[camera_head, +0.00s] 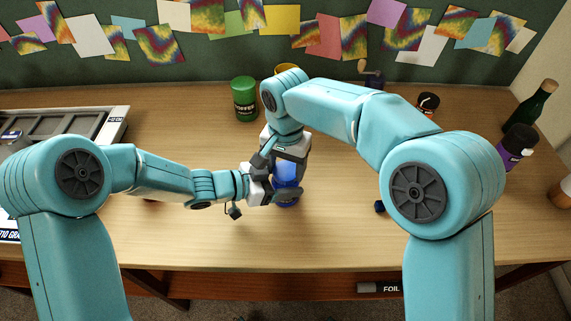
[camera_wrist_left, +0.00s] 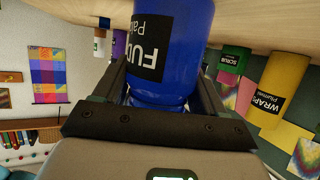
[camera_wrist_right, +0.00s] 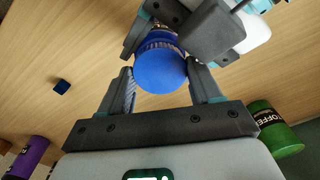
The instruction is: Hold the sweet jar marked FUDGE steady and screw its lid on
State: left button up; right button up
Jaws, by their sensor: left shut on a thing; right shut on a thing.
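The blue FUDGE jar (camera_head: 286,183) stands upright on the table, partly hidden by my grippers. Its black label shows in the left wrist view (camera_wrist_left: 152,45). My left gripper (camera_head: 277,190) is shut on the jar's body from the left. My right gripper (camera_head: 291,156) reaches down from above and is shut on the round blue lid (camera_wrist_right: 160,71), which shows between its fingers in the right wrist view. The lid is over the jar's mouth, with a ribbed or threaded band visible beside it. I cannot tell how far down it sits.
A green TOFFEE jar (camera_head: 244,104) stands behind. A small blue block (camera_head: 380,206) lies to the right. A purple jar (camera_head: 514,150) and a dark bottle (camera_head: 530,108) stand far right. A grey tray (camera_head: 70,123) is at the left. The front middle of the table is clear.

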jog(key=shift+f, duration=0.1)
jog(key=shift+s+a+r, duration=0.15)
jog(key=shift+s+r, duration=0.05)
jog(key=shift+r, duration=0.2)
dwell(0.5)
jog(key=shift+r, duration=0.1)
dwell(0.4)
jog(key=shift+w+d+f, duration=0.1)
jog(key=shift+d+f, duration=0.2)
jog(key=shift+f, duration=0.5)
dwell(0.5)
jog(key=shift+r, duration=0.1)
jog(key=shift+a+r, duration=0.15)
jog(key=shift+r, duration=0.2)
jog(key=shift+w+r, duration=0.1)
jog(key=shift+r, duration=0.35)
dwell(0.7)
